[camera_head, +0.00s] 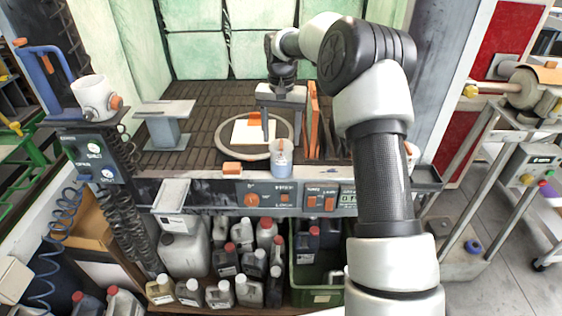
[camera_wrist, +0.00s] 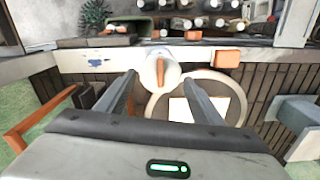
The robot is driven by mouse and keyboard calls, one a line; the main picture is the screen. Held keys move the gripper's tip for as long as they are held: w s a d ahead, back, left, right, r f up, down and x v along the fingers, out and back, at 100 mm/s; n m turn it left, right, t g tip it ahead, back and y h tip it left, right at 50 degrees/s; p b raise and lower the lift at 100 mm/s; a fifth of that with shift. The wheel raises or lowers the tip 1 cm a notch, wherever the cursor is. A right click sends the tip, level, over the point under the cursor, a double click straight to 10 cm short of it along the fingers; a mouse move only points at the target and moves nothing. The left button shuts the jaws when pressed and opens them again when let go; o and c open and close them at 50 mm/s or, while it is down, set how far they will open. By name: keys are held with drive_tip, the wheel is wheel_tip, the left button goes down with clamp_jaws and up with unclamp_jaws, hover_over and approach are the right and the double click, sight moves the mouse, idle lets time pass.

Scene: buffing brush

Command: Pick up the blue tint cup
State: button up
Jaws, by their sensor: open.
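The blue tint cup (camera_head: 281,160) is a small pale cup with a bluish lower part. It stands upright at the front edge of the slatted bench, in front of the round turntable (camera_head: 226,148). An orange stick shows at its top. In the wrist view the cup (camera_wrist: 172,77) appears pale, with the orange stick across its mouth, between and beyond my fingers. My gripper (camera_head: 281,133) is open and empty, pointing down behind and above the cup. The fingers (camera_wrist: 160,80) look apart from it.
An orange block (camera_head: 232,168) lies left of the cup on the front edge. Upright orange and dark panels (camera_head: 313,125) stand close to the right of my gripper. A grey stand (camera_head: 165,120) is at the left. Several bottles (camera_head: 220,290) sit on the shelf below.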

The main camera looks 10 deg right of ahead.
sight(281, 154)
wheel_tip(281, 154, down, 8)
drive_tip(key=shift+r, duration=0.1)
idle(0.4)
drive_tip(key=c, duration=0.8)
